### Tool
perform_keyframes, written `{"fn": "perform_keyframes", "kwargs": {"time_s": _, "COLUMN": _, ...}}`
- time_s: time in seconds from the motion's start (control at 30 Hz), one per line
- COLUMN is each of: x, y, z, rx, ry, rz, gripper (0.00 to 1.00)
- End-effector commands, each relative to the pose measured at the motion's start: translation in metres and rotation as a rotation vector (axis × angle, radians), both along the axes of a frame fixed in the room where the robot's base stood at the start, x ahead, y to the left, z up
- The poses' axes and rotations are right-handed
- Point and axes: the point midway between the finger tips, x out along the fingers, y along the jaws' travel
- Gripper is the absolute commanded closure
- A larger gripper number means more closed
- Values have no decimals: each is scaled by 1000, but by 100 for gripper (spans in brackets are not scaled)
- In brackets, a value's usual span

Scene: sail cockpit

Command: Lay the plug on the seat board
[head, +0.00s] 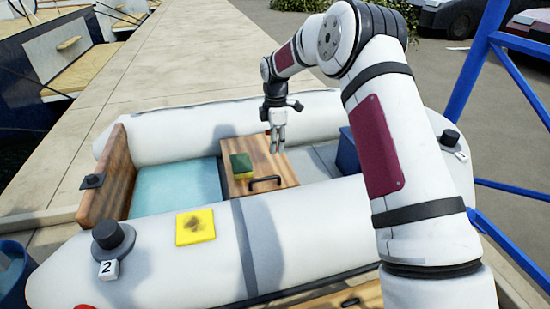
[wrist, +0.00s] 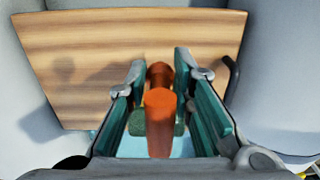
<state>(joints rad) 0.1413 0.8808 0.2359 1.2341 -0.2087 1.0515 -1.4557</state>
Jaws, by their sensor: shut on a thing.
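The plug (wrist: 159,122) is a small orange-red piece, seen between my gripper's two fingers in the wrist view. My gripper (wrist: 160,100) is shut on it. In the head view, my gripper (head: 278,146) hangs fingers-down by the far right part of the seat board, and the plug is mostly hidden by the fingers. The seat board (head: 276,168) is a brown wooden plank across the grey inflatable boat. It also fills the upper wrist view (wrist: 130,45). I cannot tell the exact gap between plug and board.
A green and yellow sponge (head: 242,166) lies on the board's left part. A black handle (head: 265,183) sits at its near edge. Pale blue water or floor (head: 175,188) shows to the left. A yellow patch (head: 195,227) is on the near tube (head: 150,245). The board's right part looks clear.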

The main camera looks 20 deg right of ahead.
Motion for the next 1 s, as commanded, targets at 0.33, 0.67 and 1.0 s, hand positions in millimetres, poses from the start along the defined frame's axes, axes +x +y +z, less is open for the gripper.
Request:
{"fn": "perform_keyframes", "kwargs": {"time_s": 0.33, "x": 0, "y": 0, "z": -46, "rx": 0, "ry": 0, "rz": 0, "gripper": 100}}
{"fn": "perform_keyframes", "kwargs": {"time_s": 0.67, "x": 0, "y": 0, "z": -49, "rx": 0, "ry": -2, "rz": 0, "gripper": 100}}
{"fn": "perform_keyframes", "kwargs": {"time_s": 1.0, "x": 0, "y": 0, "z": -52, "rx": 0, "ry": -1, "rz": 0, "gripper": 58}}
